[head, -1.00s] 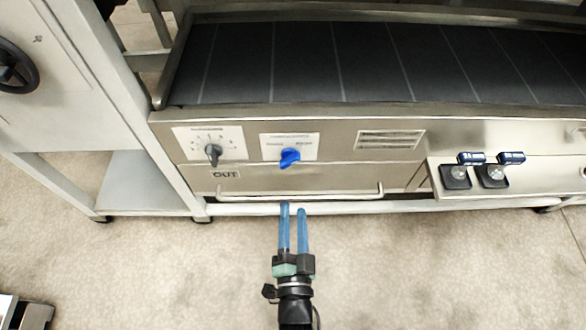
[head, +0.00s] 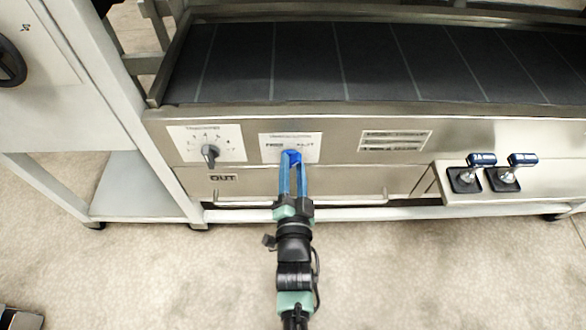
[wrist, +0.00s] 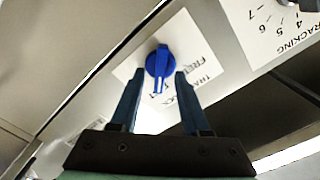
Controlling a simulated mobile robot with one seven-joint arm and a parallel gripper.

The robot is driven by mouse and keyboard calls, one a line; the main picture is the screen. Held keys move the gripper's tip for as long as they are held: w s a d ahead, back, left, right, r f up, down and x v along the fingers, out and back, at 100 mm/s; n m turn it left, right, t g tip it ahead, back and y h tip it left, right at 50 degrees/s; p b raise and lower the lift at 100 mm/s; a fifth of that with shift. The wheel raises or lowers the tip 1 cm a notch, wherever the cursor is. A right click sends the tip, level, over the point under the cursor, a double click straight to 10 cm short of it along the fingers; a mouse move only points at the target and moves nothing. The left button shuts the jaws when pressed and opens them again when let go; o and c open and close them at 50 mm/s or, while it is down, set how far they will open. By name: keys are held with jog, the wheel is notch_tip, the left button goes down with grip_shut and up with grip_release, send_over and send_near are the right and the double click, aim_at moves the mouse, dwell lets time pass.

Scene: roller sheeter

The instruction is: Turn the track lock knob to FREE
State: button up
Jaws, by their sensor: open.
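The track lock knob (head: 291,156) is blue and sits on a white label plate (head: 270,150) on the machine's front panel. In the wrist view the knob (wrist: 159,60) shows a round body with a narrow grip pointing down toward my gripper. I cannot tell which word it points to. My gripper (head: 292,160) is open, its two blue fingers at the knob, partly hiding it. In the wrist view the fingertips (wrist: 159,74) stand either side of the knob's lower part, with gaps.
A grey tracking dial (head: 210,155) is left of the knob, above an OUT label. A drawer handle bar (head: 350,202) runs below, under my gripper. Two levers with blue grips (head: 482,159) stand at right. A dark belt (head: 370,65) lies above the panel.

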grip_shut()
dwell(0.4)
jog(key=n, duration=0.4)
jog(key=shift+a+r+n+p, duration=0.1)
jog(key=shift+n+p, duration=0.2)
jog(key=shift+n, duration=0.1)
jog(key=shift+a+n+b, duration=0.1)
jog(key=shift+a+n, duration=0.05)
jog(key=shift+n, duration=2)
jog(key=shift+a+n+b, duration=0.1)
jog(key=shift+a+n, duration=0.05)
jog(key=shift+n, duration=2.05)
jog(key=shift+a+n+b, duration=0.1)
jog(key=shift+a+n, duration=0.05)
jog(key=shift+n, duration=2)
grip_release()
